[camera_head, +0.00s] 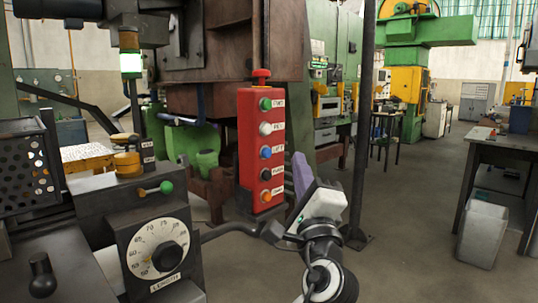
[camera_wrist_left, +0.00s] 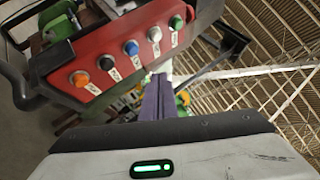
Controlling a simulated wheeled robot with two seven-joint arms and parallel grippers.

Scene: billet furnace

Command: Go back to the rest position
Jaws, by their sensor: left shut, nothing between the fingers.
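My left gripper (camera_head: 301,176) stands upright just right of the red button box (camera_head: 251,150) in the head view. Its purple fingers are together with nothing between them. In the left wrist view the closed fingers (camera_wrist_left: 157,97) point up below the red box (camera_wrist_left: 95,55). Whether they touch the box I cannot tell. The box carries a column of green, white, blue, black and orange buttons and a red knob on top. My right gripper is in neither view.
A dark post (camera_head: 362,120) rises behind my left gripper. A workbench (camera_head: 505,160) and a grey bin (camera_head: 482,235) stand at the right. The floor between is clear.

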